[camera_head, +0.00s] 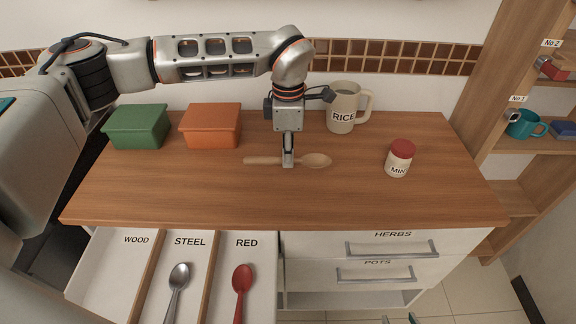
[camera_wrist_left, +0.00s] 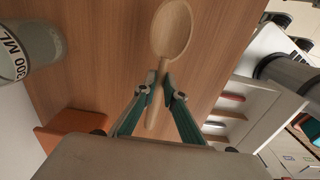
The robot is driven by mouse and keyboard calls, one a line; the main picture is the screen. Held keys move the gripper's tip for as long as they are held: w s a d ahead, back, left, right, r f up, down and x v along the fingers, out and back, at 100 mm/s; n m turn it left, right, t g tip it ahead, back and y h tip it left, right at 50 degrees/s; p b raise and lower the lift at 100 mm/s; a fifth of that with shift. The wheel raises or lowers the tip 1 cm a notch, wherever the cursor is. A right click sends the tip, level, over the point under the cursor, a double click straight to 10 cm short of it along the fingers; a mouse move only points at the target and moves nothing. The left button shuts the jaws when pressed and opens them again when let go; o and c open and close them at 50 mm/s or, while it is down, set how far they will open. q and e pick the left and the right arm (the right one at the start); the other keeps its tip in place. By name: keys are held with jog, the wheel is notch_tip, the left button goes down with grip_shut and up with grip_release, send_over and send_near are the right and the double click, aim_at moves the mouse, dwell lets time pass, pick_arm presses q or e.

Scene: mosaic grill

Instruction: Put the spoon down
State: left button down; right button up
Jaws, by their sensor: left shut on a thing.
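A wooden spoon (camera_head: 316,160) lies level over the wooden counter, its bowl to the right and its handle to the left. My left gripper (camera_head: 288,162) points down and is shut on its handle. In the left wrist view the spoon (camera_wrist_left: 172,30) runs between the closed fingertips (camera_wrist_left: 160,92), bowl upward in the picture. I cannot tell whether it touches the counter or is just above it. The drawer's WOOD compartment (camera_head: 112,270) is empty.
The open drawer also holds a steel spoon (camera_head: 177,285) and a red spoon (camera_head: 242,285). The counter's front is clear. A shelf (camera_head: 500,90) stands right.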

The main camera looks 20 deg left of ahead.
aim_at(288, 176)
pick_arm(q)
jog(key=shift+f, duration=2)
jog(key=shift+f, duration=0.15)
jog(key=c, duration=2.1)
grip_release()
notch_tip(288, 176, up, 12)
jog(key=shift+r, duration=0.15)
